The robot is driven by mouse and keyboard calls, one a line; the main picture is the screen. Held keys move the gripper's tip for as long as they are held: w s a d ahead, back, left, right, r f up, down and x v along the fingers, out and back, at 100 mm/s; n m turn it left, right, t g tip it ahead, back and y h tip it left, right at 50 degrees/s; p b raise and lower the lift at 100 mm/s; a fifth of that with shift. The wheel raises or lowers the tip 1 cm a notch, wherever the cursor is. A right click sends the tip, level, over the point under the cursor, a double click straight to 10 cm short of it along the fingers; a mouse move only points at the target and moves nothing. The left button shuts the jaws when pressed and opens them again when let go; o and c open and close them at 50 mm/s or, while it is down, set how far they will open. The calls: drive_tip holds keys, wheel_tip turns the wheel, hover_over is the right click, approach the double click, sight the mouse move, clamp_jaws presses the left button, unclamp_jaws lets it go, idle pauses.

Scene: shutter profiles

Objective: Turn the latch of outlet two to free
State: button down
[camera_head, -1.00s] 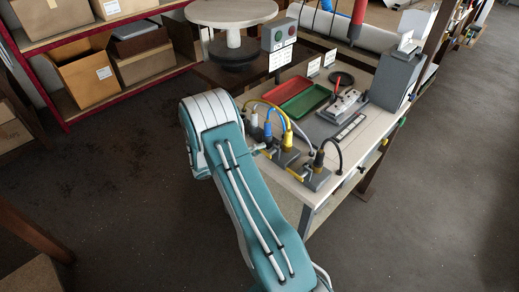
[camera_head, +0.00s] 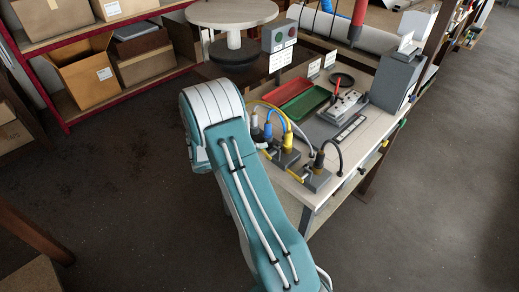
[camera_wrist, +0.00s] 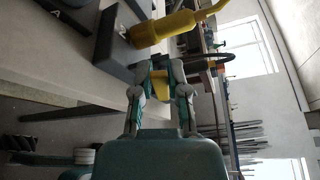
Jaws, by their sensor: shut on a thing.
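In the wrist view, my gripper (camera_wrist: 160,80) has its two fingers closed around a yellow latch lever (camera_wrist: 160,90). The lever sits below a grey outlet block (camera_wrist: 115,45) that bears a yellow plug (camera_wrist: 165,27). In the head view, a row of outlets stands along the bench's near edge, with a blue plug (camera_head: 268,130), a yellow plug (camera_head: 288,138) and a black plug (camera_head: 318,160). A yellow latch (camera_head: 296,177) shows beside the black plug's outlet (camera_head: 317,180). My arm hides my gripper there.
Cables arch over the outlets. Shelves with cardboard boxes (camera_head: 85,75) stand at the back left. The floor at right is clear.

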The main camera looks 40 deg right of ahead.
sight(269, 156)
drive_tip(key=shift+s+r+m+t+y, duration=0.2)
drive_tip(key=shift+m+t+y, duration=0.05)
drive_tip(key=shift+m, duration=0.35)
drive_tip(key=shift+s+r+m+t+y, duration=0.2)
drive_tip(key=shift+m+t+y, duration=0.05)
drive_tip(key=shift+m, duration=0.35)
drive_tip(key=m, duration=0.1)
drive_tip(key=s+m+t, duration=0.1)
drive_tip(key=shift+r+m+y, duration=0.3)
drive_tip(key=shift+r+y, duration=0.1)
drive_tip(key=m+t, duration=0.1)
drive_tip(key=s+m+t, duration=0.1)
drive_tip(key=shift+s+d+r+m, duration=0.15)
drive_tip(key=shift+r+m, duration=0.1)
drive_tip(key=shift+m, duration=0.15)
drive_tip(key=shift+s+m+t+y, duration=0.3)
drive_tip(key=shift+s+m+t, duration=0.15)
drive_tip(key=shift+m+t, duration=0.4)
drive_tip(key=c, duration=0.6)
unclamp_jaws()
drive_tip(key=shift+w+r, duration=0.1)
drive_tip(key=shift+c, duration=0.2)
